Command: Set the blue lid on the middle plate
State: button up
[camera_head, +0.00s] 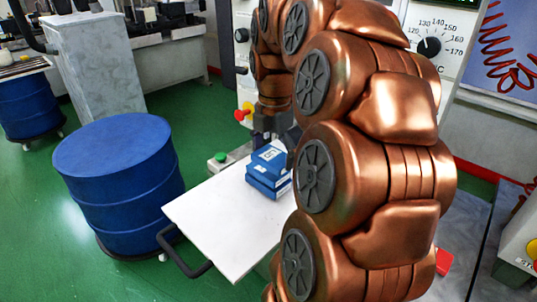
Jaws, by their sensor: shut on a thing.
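A blue lid (272,157) with a white marking on top shows just below my gripper (274,142). My gripper is dark, points down and is shut on the lid, though its fingertips are partly hidden. A blue box-like part (266,186) with a white label lies right under the lid; I cannot tell whether the two touch. Both are over a white plate (215,215) with a black handle at its front left. My copper arm hides the right side of this plate and whatever is behind it. No other plate can be made out clearly.
A large blue drum (118,180) stands on the green floor left of the white plate. A grey machine with a dial (429,46) rises behind my arm.

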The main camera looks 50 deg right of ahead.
aim_at(269, 146)
jog(key=shift+w+d+f, duration=0.1)
jog(key=shift+w+d, duration=0.4)
jog(key=shift+w, duration=0.3)
jog(key=shift+w+d+f, duration=0.1)
jog(key=shift+w+d, duration=0.4)
jog(key=shift+w, duration=0.25)
jog(key=shift+w, duration=0.1)
jog(key=shift+w+d+p, duration=0.15)
jog(key=shift+p, duration=0.15)
jog(key=shift+f+p, duration=0.35)
jog(key=shift+f, duration=1.4)
jog(key=shift+f, duration=0.15)
jog(key=o, duration=1.2)
jog(key=shift+r+b, duration=0.7)
jog(key=shift+r, duration=5.4)
